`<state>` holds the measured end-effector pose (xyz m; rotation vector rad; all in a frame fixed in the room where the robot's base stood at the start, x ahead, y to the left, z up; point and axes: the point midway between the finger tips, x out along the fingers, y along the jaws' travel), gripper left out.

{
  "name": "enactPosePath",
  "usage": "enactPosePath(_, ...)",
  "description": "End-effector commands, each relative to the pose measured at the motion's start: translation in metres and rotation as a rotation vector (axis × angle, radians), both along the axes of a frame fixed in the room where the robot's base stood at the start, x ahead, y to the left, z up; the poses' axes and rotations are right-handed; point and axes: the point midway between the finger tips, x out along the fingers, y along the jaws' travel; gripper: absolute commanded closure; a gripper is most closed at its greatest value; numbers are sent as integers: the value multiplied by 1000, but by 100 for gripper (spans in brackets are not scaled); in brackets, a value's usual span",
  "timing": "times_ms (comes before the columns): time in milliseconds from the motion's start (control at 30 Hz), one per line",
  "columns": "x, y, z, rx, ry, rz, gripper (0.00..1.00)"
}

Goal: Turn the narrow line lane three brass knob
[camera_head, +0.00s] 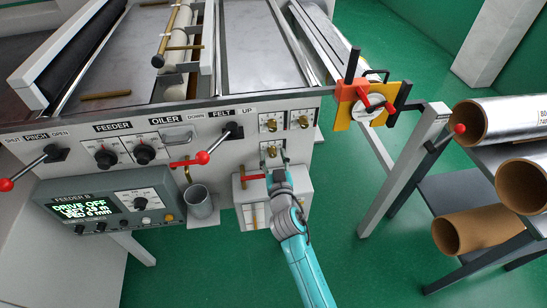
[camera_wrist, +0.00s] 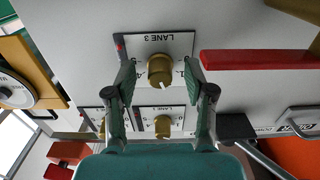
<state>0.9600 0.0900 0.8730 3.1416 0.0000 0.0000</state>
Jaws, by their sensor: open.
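The lane three brass knob (camera_wrist: 160,68) sits on a white plate marked LANE 3 (camera_wrist: 172,42), which appears upside down in the wrist view. My gripper (camera_wrist: 160,80) is open, with one finger on each side of this knob. A gap shows between the knob and each finger, and the gripper holds nothing. In the head view my gripper (camera_head: 273,160) is at the lower plate on the machine's front, and it mostly hides the lane three knob there.
The LANE 1 knob (camera_wrist: 163,124) and another brass knob (camera_wrist: 103,127) show beyond my fingers in the wrist view. A red lever handle (camera_wrist: 255,60) lies close right of my right finger. In the head view a metal cup (camera_head: 199,203) hangs left of my gripper.

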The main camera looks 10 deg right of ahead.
Motion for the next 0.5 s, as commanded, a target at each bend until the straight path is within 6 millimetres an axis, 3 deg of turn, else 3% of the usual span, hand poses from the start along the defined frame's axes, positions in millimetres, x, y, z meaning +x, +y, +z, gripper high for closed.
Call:
enactPosePath(67, 0, 0, 0, 0, 0, 0, 51)
enactPosePath(267, 0, 0, 0, 0, 0, 0, 100)
enactPosePath(500, 0, 0, 0, -11, 0, 0, 100)
